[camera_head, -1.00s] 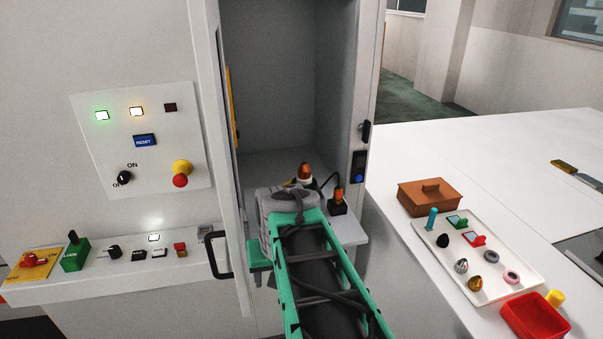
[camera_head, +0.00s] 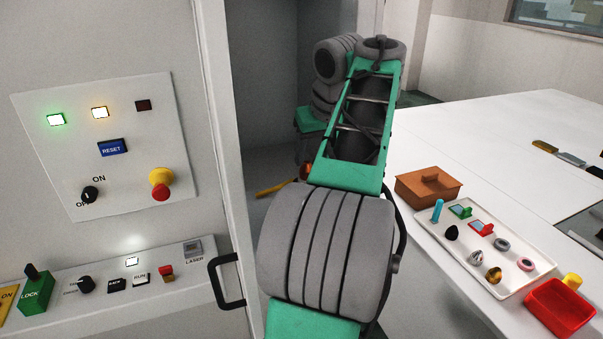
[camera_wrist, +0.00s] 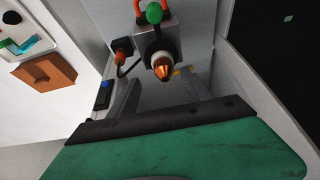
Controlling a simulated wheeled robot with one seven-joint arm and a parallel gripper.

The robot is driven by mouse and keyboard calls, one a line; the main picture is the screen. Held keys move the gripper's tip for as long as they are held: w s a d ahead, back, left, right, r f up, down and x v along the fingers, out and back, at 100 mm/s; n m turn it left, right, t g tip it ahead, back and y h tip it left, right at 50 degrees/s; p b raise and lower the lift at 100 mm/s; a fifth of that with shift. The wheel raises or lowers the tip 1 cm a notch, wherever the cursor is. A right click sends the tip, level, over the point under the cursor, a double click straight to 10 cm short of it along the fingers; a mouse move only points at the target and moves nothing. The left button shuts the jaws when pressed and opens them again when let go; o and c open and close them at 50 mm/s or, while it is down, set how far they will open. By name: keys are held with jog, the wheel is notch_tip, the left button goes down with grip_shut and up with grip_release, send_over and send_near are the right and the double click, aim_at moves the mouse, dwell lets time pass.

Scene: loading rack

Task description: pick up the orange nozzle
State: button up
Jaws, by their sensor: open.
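The orange nozzle (camera_wrist: 162,67) shows in the wrist view, a copper-orange tip in a white collar on a grey block inside the cabinet. In the head view only a small orange bit (camera_head: 305,172) shows beside my arm; I cannot tell which orange part it is. My gripper (camera_wrist: 160,98) shows in the wrist view as a green body with a dark edge and grey fingers above it. The fingers are apart and empty, and the nozzle appears beyond them. In the head view my arm hides the gripper.
The cabinet door handle (camera_head: 226,281) is close to my arm. On the right table are a brown box (camera_head: 428,187), a white tray (camera_head: 505,290) of small parts and a red bin (camera_head: 559,307).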

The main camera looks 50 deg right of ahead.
aim_at(309, 166)
jog(key=b+x, duration=0.2)
jog(key=x, duration=0.1)
jog(key=b+x, duration=0.1)
jog(key=x, duration=0.1)
jog(key=shift+w+a+f, duration=0.15)
jog(key=shift+w+a, duration=0.1)
jog(key=shift+w, duration=0.15)
jog(key=shift+d+f, duration=0.15)
jog(key=shift+f, duration=0.1)
jog(key=shift+r, duration=0.1)
grip_shut()
